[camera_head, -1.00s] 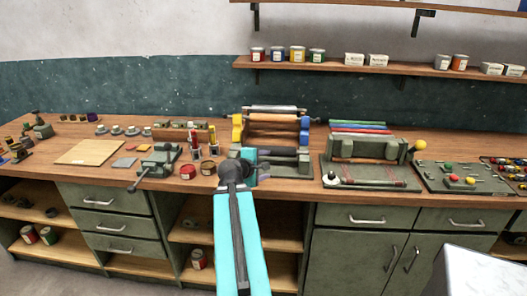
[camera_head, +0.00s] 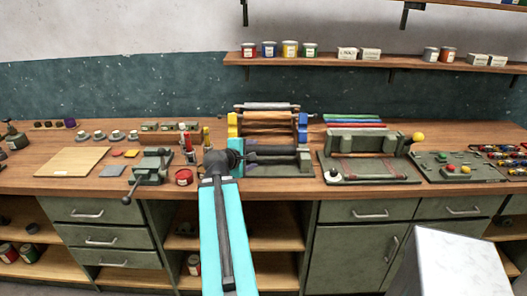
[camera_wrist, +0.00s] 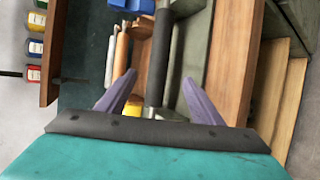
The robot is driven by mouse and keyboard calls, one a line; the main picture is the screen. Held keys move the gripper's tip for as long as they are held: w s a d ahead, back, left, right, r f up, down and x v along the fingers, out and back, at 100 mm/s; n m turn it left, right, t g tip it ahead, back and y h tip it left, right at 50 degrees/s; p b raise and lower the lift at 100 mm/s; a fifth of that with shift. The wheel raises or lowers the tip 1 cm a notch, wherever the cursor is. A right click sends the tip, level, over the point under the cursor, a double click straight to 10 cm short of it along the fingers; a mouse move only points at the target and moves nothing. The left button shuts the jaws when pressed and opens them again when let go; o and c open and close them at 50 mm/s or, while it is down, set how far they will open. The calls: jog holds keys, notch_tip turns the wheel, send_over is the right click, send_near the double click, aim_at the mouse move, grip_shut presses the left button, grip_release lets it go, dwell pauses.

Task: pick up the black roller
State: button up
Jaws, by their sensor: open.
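The black roller (camera_head: 275,150) is a dark cylinder lying across the front of a grey roller stand on the bench, just right of my arm's end. In the wrist view the black roller (camera_wrist: 161,58) runs upright through the picture, its near end by a light metal tip. My gripper (camera_wrist: 159,77) is open, its two purple-grey fingers on either side of the roller's line with gaps to both. How far the fingertips are above the roller I cannot tell.
A wooden roller (camera_head: 268,118) between yellow and blue end blocks stands just behind. A grey press (camera_head: 362,144) with a yellow knob is to the right. A red can (camera_head: 184,177) and a small vise (camera_head: 150,170) are left. A shelf (camera_head: 330,61) with cans hangs above.

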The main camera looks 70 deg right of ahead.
aim_at(264, 151)
jog(key=shift+w, duration=0.15)
jog(key=shift+p+x, duration=1)
jog(key=shift+x, duration=3.25)
jog(key=shift+d, duration=0.15)
jog(key=shift+p+x, duration=1)
jog(key=shift+x, duration=1.45)
jog(key=shift+c, duration=0.4)
grip_shut()
